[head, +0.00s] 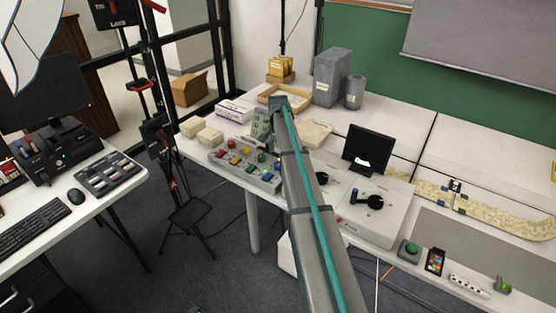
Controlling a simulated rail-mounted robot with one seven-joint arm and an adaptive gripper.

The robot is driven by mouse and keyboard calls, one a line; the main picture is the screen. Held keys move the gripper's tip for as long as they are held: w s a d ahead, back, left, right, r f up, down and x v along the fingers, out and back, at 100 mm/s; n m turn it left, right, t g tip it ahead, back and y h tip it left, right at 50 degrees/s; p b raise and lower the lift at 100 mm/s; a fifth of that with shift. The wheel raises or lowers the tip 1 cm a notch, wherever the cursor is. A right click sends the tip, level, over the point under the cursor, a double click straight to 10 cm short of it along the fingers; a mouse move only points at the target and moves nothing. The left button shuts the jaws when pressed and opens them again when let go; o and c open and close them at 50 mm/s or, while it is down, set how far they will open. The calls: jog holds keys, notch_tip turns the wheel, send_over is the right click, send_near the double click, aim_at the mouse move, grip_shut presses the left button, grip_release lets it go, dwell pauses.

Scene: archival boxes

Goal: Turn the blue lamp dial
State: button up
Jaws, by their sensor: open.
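A grey control panel (236,170) with several coloured knobs or lamps, red, yellow and green among them, lies near the front edge of the long white table. My gripper (263,136) is over the back right part of the panel. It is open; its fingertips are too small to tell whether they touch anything.
A white console (362,228) with black knobs and a small dark screen (367,150) stand right of my arm. Behind are a wooden tray (268,93), a grey box (332,76) and a grey canister (354,92). Pale blocks (209,137) sit left of the panel.

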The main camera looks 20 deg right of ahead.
aim_at(278, 163)
notch_tip(278, 163, up, 6)
jog(key=shift+f, duration=0.1)
dwell(0.5)
jog(key=s+a+f+n, duration=0.6)
jog(key=s+a+f, duration=0.8)
jog(key=s+a+f+n, duration=0.2)
jog(key=s+a+f, duration=0.15)
jog(key=s, duration=0.35)
jog(key=s+a+f+n, duration=0.2)
jog(key=s+a+n, duration=0.15)
jog(key=s, duration=0.35)
jog(key=s+a+f+n, duration=0.2)
jog(key=s+a+f, duration=0.15)
jog(key=s, duration=0.45)
jog(key=s+f+g, duration=0.3)
jog(key=s+f, duration=0.6)
jog(key=s, duration=0.4)
jog(key=s+f+g, duration=0.3)
jog(key=s+f, duration=0.6)
jog(key=s, duration=0.5)
jog(key=shift+s+m+g, duration=0.3)
jog(key=shift+m+g, duration=0.05)
jog(key=shift+g, duration=0.05)
